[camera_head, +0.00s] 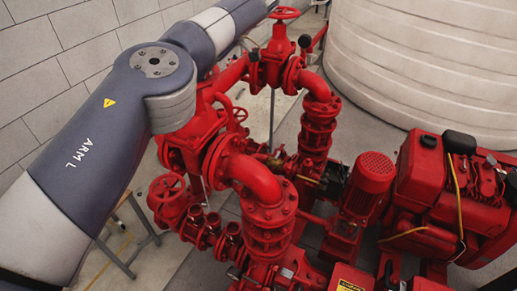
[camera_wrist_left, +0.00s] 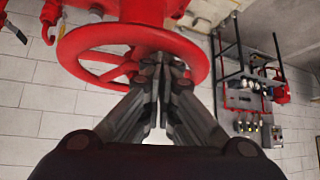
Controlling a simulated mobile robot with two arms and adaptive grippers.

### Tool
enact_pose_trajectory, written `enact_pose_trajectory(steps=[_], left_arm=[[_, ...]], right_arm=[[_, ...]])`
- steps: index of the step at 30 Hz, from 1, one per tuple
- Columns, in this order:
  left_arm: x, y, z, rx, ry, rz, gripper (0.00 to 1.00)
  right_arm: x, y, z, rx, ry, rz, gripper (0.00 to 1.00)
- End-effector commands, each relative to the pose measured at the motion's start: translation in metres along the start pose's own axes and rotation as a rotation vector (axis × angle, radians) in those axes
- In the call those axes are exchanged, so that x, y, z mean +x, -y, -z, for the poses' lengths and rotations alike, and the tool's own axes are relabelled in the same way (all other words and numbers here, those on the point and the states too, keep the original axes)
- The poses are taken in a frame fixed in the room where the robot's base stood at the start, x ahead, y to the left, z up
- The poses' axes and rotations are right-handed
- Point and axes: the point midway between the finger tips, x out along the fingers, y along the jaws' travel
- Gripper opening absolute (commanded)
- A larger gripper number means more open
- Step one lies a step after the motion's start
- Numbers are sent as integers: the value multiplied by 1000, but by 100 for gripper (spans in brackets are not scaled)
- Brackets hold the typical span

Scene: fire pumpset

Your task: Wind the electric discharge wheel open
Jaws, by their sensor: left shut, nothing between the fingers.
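A red handwheel (camera_wrist_left: 72,42) with spokes fills the upper left of the left wrist view, on a red valve body (camera_wrist_left: 143,12). My left gripper (camera_wrist_left: 163,60) is shut and empty, with its fingertips overlapping the right part of the wheel. I cannot tell whether they touch the rim or spokes. In the head view my left arm reaches to the top middle, and its gripper is not visible. My right gripper is not in view.
Red discharge pipes (camera_head: 250,178) crowd the middle. A red electric motor (camera_head: 372,172) and a red engine (camera_head: 440,190) stand right. A large white tank (camera_head: 425,65) is behind. A panel with gauges (camera_wrist_left: 245,100) is right in the wrist view.

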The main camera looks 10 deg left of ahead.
Motion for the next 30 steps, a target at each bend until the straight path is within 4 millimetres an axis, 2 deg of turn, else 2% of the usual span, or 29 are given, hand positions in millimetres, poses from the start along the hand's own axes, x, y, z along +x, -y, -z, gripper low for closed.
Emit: enact_pose_trajectory(steps=[14, 30], left_arm=[[5, 7, 4, 44, 1, -40, 0], [9, 12, 8, 211, 1, -197, 0]], right_arm=[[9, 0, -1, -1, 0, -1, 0], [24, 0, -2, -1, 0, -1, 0]])
